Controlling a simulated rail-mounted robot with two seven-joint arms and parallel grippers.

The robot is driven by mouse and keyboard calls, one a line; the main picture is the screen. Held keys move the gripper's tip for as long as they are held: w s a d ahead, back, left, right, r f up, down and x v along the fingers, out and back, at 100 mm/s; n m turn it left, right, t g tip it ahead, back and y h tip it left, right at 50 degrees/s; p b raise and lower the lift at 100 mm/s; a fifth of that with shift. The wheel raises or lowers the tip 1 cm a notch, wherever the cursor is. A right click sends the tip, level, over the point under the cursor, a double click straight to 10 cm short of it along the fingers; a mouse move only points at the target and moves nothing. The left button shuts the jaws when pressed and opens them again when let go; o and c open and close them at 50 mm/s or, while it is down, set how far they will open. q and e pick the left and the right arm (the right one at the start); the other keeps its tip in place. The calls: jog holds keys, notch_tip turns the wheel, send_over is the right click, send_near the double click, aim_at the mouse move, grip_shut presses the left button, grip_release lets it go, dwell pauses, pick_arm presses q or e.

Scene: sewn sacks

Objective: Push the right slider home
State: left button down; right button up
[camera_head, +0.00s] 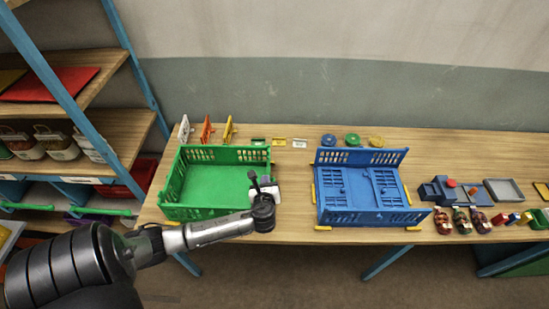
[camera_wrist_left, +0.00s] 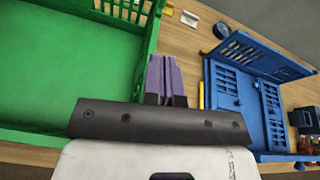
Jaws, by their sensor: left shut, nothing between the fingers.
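The blue crate (camera_head: 359,158) stands right of centre on the table, its long back and front walls upright and its side panels lying flat inside. Yellow slider pieces show at its right side (camera_head: 406,195) and left side (camera_head: 313,193). I cannot tell which piece is the task's right slider. The green crate (camera_head: 205,156) stands to the left. My left gripper (camera_head: 252,177) is at the green crate's right end. In the left wrist view, its purple fingers (camera_wrist_left: 163,77) are together and empty, beside the green wall (camera_wrist_left: 150,45), with the blue crate (camera_wrist_left: 222,82) apart to the right. My right gripper is out of view.
Upright panels (camera_head: 206,130) and coloured discs (camera_head: 351,139) stand or lie along the table's back. Blue blocks (camera_head: 438,190), a grey tray (camera_head: 503,190) and small items crowd the right. A blue-framed shelf (camera_head: 140,70) stands left. Bare table lies between the crates.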

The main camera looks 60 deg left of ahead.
aim_at(268, 153)
pick_arm(q)
jog(key=shift+d+m, duration=0.1)
jog(key=shift+m, duration=1)
jog(key=shift+w, duration=0.1)
jog(key=x, duration=1.2)
jog(key=shift+w+a+r, duration=0.2)
jog(key=shift+w+a, duration=0.45)
jog(key=shift+a, duration=0.2)
